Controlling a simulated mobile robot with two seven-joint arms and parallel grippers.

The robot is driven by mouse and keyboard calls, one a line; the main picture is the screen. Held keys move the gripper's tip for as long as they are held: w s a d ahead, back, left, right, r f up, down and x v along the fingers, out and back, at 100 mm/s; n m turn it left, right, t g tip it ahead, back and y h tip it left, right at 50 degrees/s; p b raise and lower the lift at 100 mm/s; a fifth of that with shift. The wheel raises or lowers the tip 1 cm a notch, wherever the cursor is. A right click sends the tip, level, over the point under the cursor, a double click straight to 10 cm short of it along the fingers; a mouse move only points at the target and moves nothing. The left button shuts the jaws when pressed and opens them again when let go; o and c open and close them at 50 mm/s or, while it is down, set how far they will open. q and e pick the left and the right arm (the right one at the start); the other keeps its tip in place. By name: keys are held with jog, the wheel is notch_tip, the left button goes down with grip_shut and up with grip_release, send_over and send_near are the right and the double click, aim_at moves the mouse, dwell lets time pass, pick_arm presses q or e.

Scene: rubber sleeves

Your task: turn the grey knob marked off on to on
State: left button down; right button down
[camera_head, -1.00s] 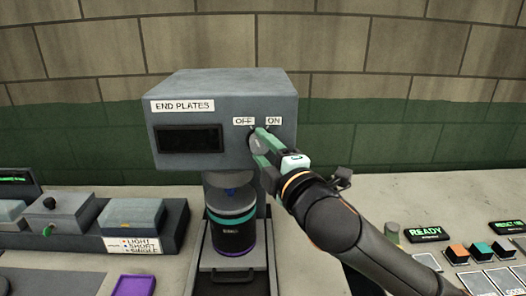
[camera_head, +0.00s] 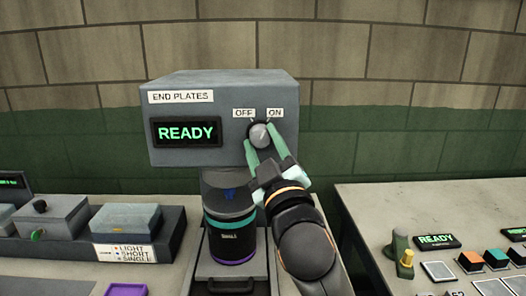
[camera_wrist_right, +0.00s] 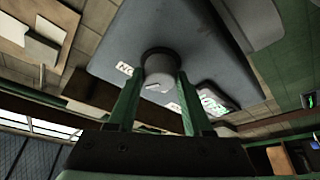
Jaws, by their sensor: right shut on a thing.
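The grey knob (camera_head: 259,134) is on the front of the grey END PLATES box (camera_head: 220,95), below the OFF label (camera_head: 243,113) and the ON label (camera_head: 275,113). It also shows in the right wrist view (camera_wrist_right: 158,72), with a short mark on its face. The mark's exact aim is hard to tell. My right gripper (camera_head: 265,147) has one green finger on each side of the knob and is shut on it, coming from below. The box's display (camera_head: 187,133) reads READY in green. My left gripper is out of view.
A dark canister (camera_head: 231,243) with a teal band stands under the box, left of my right arm. A bench with buttons and another READY display (camera_head: 437,242) is at the right. Small grey blocks (camera_head: 125,219) sit at the left.

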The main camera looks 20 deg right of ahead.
jog(key=shift+f+m+h+b, duration=0.1)
jog(key=shift+m+h+b, duration=0.35)
jog(key=shift+m, duration=0.45)
jog(key=shift+c, duration=1.6)
grip_release()
